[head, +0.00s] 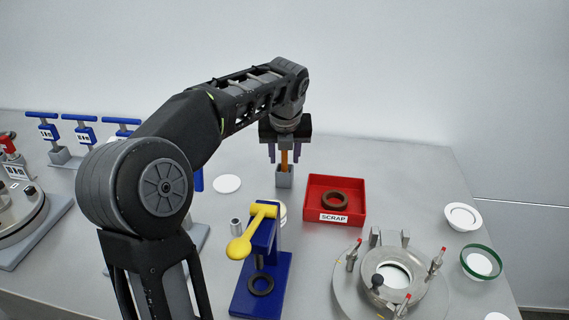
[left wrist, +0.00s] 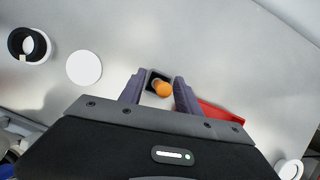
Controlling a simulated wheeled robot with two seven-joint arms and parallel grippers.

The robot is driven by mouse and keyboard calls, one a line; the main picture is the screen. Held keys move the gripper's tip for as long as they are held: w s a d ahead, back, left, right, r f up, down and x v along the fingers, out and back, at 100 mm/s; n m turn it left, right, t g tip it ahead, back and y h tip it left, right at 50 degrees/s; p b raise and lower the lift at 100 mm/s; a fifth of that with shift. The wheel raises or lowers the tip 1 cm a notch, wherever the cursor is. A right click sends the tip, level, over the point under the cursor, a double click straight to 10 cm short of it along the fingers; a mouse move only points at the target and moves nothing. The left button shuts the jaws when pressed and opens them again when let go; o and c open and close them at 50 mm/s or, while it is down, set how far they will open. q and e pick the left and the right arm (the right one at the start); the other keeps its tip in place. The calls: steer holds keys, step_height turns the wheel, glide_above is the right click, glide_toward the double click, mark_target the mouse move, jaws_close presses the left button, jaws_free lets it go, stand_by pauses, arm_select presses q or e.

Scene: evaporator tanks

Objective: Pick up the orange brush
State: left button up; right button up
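The orange brush (head: 284,158) stands upright in a small grey square holder (head: 284,179) near the back of the table. In the left wrist view the brush's rounded orange end (left wrist: 162,89) points up at the camera, with the holder's dark opening around it. My left gripper (head: 285,154) is right above the holder, pointing down. Its two purple fingers are apart, one on each side of the brush, and a gap shows between the brush and the fingers in the left wrist view (left wrist: 158,92). The brush's lower part is hidden in the holder. My right gripper is not in view.
A blue stand with a yellow lever (head: 252,235) is in front. A flanged fixture (head: 390,280) is at front right. A white disc (head: 227,184) lies left of the holder.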

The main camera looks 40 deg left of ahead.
arm_select(q)
steer(key=shift+c, duration=0.4)
jaws_close()
stand_by(0.4)
